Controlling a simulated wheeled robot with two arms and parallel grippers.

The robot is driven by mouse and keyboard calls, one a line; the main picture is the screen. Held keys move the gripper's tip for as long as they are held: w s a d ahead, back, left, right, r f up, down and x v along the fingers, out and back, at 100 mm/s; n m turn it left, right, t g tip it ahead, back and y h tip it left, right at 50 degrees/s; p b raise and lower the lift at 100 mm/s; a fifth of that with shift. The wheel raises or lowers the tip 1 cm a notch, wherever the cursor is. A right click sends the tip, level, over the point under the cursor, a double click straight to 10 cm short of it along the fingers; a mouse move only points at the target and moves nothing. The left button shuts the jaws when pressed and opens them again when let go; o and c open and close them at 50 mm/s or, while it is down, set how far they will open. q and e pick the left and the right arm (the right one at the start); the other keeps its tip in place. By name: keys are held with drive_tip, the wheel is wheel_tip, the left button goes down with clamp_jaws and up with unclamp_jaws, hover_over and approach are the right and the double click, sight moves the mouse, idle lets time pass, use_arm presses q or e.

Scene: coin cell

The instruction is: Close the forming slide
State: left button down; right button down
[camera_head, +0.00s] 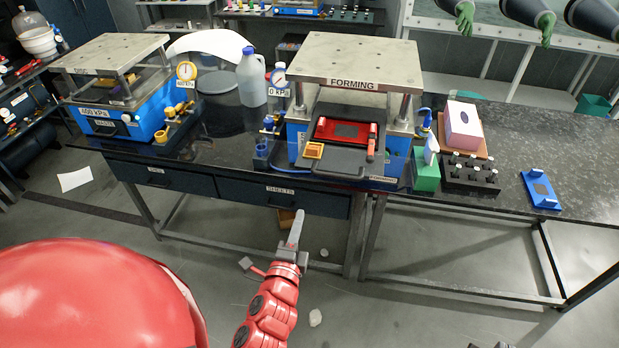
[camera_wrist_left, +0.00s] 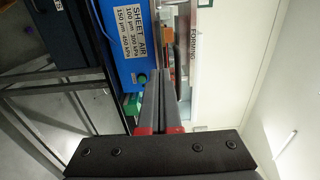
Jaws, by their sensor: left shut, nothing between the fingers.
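The forming machine (camera_head: 350,62), labelled FORMING, stands on the bench in the middle of the head view. Its dark slide (camera_head: 346,164) sticks out at the front, past the blue base, with a red plate (camera_head: 342,131) lying on it. My left gripper (camera_head: 297,215) is in front of the bench, below and apart from the slide. Its fingers are together with nothing between them. The left wrist view shows the closed fingers (camera_wrist_left: 159,102) against the blue machine side with its SHEET AIR label (camera_wrist_left: 137,42). My right gripper cannot be made out.
A second blue press (camera_head: 120,100) stands at the left. A white jug (camera_head: 251,78) is between the presses. A green box (camera_head: 426,172), a black rack (camera_head: 470,175) and a blue tray (camera_head: 540,190) lie right of the forming machine. The floor before the bench is mostly free.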

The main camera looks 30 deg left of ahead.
use_arm(q)
drive_tip(key=b+x, duration=0.5)
drive_tip(key=x, duration=0.9)
drive_tip(key=shift+f, duration=0.15)
drive_tip(key=shift+w, duration=0.15)
